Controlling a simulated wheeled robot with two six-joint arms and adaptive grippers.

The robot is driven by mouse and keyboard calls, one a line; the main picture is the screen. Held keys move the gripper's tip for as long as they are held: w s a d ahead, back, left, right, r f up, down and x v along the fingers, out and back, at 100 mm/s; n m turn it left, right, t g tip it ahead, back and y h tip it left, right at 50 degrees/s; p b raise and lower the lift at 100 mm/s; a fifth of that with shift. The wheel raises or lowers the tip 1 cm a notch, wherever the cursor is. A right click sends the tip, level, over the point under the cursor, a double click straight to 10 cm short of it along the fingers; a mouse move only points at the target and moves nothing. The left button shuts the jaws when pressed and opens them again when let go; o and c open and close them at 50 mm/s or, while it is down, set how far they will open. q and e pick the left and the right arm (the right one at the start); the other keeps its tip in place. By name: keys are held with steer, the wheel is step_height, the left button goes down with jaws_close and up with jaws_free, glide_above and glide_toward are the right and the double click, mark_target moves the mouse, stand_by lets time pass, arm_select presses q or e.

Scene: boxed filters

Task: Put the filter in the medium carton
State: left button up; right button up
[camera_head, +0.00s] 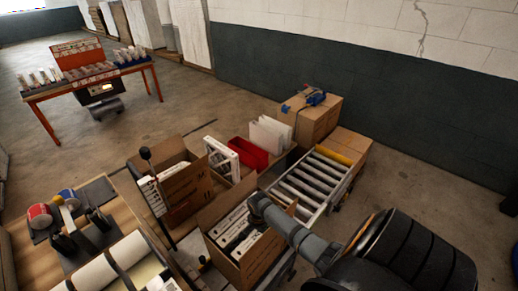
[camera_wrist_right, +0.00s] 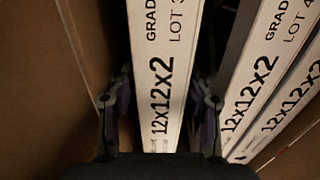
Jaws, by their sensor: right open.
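My right arm reaches in from the lower right of the head view, and its gripper (camera_head: 257,208) is over the front open carton (camera_head: 262,262). That carton holds several white-edged filters standing on edge. In the right wrist view, my open right gripper (camera_wrist_right: 158,115) has one finger on each side of a white filter (camera_wrist_right: 165,60) marked 12x12x2. Gaps show beside the filter, so the jaws are not closed on it. More filters (camera_wrist_right: 265,85) stand to its right. Another open brown carton (camera_head: 188,193) stands behind left. Which carton is the medium one I cannot tell. My left gripper is not seen.
A roller conveyor (camera_head: 312,182) stands right of the cartons. A red bin (camera_head: 248,153), a white-framed filter (camera_head: 221,158) and white panels (camera_head: 270,134) stand behind. A thin black post (camera_head: 157,195) rises by the left carton. The carton wall (camera_wrist_right: 50,90) is close left of my right gripper.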

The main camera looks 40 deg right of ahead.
steer(key=shift+r, duration=0.25)
step_height(320, 180, up, 13)
steer(key=shift+f, duration=0.15)
stand_by(0.4)
